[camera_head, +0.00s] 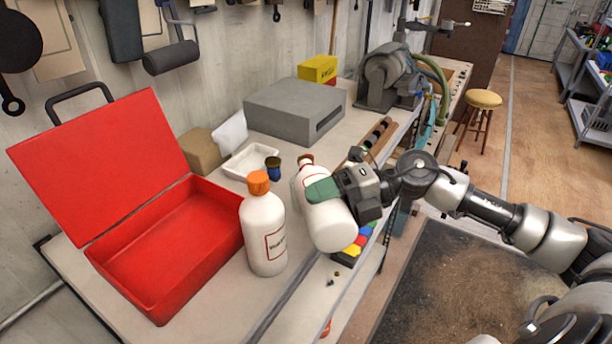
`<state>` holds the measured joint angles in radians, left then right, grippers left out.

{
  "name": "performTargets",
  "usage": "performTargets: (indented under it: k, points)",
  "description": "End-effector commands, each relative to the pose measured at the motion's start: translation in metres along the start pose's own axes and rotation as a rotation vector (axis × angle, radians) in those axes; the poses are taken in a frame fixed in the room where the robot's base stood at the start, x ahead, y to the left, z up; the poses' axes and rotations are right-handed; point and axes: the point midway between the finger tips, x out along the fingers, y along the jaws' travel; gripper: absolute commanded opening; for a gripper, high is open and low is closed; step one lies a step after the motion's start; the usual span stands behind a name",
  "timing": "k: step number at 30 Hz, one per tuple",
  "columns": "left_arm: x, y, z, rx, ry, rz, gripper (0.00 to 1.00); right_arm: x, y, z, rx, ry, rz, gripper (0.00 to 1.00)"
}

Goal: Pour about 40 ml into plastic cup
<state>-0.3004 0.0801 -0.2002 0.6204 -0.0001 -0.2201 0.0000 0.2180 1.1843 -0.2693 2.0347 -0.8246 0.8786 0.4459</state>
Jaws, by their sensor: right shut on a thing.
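My right gripper (338,188) is shut on a white bottle (332,226) with a red-edged label. The bottle is tilted, its base low and toward me and its neck end up and away, over the bench's front edge. A reddish-brown part shows at its top; I cannot tell whether it is a cap. A small dark blue cup (273,168) with a brownish top stands just left of the bottle's neck end, apparently apart from it. I cannot see any liquid flowing. My left gripper is out of view.
A white bottle with an orange cap (263,235) stands upright, close left of the held bottle. An open red toolbox (165,300) fills the bench's left. A white tray (240,168) and grey box (292,100) stand behind. Coloured blocks (352,250) lie below the held bottle.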

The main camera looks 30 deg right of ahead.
Motion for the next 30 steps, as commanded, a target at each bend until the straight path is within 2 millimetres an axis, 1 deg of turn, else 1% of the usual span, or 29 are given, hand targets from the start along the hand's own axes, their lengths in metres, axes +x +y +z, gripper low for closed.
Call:
performTargets:
  k: [22, 30]
  points:
    - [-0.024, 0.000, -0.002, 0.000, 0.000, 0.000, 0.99, -0.004, 0.015, 0.002, 0.096, 0.025, 0.001, 0.45]
    - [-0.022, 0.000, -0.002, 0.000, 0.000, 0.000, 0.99, -0.005, 0.018, 0.004, 0.134, 0.036, 0.000, 0.45]
